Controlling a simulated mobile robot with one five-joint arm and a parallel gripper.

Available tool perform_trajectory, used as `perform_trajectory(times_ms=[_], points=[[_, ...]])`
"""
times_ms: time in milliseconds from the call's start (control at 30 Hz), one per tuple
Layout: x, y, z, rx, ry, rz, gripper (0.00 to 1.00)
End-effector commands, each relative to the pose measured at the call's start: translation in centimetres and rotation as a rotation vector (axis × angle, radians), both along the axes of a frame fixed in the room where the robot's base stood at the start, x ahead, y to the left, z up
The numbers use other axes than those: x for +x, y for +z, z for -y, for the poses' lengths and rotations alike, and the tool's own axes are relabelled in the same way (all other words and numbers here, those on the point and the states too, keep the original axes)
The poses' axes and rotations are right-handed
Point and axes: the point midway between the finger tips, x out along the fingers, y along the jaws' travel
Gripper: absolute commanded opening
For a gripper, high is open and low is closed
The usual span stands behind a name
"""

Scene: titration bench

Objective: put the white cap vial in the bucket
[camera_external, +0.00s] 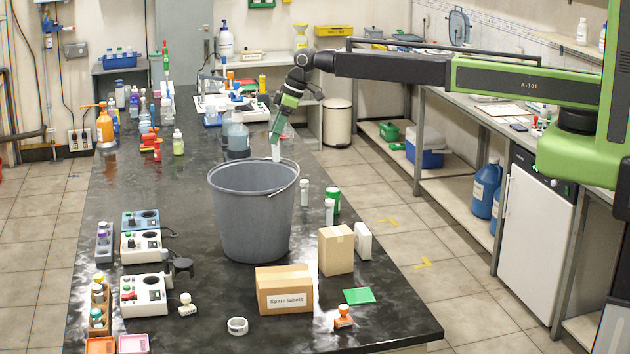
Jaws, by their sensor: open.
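The grey bucket (252,215) stands upright on the dark bench. My gripper (277,138) points down above the bucket's back rim, with its jaws open. A small pale vial with a whitish top (276,153) shows right below the fingertips, at the height of the back rim. I cannot tell whether it touches the fingers, is in the air over the bucket, or stands behind it. Two more pale vials, one slim (304,192) and one nearer (329,212), stand upright right of the bucket. The inside bottom of the bucket is hidden.
A green-capped container (333,200), a tan box (336,250), a white box (362,241) and a spare labels box (284,290) stand right and in front of the bucket. Instruments (144,295) stand at left. A blue-grey bottle (238,140) is behind the bucket.

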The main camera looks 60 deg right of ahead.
Motion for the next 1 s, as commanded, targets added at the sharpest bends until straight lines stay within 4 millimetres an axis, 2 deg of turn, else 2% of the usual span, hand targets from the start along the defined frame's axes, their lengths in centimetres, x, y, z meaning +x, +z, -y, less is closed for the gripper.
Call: perform_trajectory(times_ms=[33,200,367,467,567,667,700,800,900,1000], points=[[-0.5,2.1,0.3,0.0,-0.001,0.0,0.48],[-1.3,4.3,0.9,0.0,-0.001,0.0,0.48],[-1.6,4.2,1.1,0.0,-0.002,-0.001,0.48],[-3.8,3.9,2.6,-0.006,-0.031,-0.025,0.48],[-9.2,3.4,6.3,-0.02,-0.111,-0.083,0.48],[-16.6,2.9,10.9,-0.041,-0.23,-0.166,0.48],[-19.7,2.7,12.7,-0.051,-0.281,-0.2,0.48],[-26.8,2.5,16.4,-0.076,-0.404,-0.279,0.48],[-32.0,2.3,18.8,-0.098,-0.501,-0.336,0.48],[-34.8,2.3,20.0,-0.112,-0.559,-0.369,0.48]])
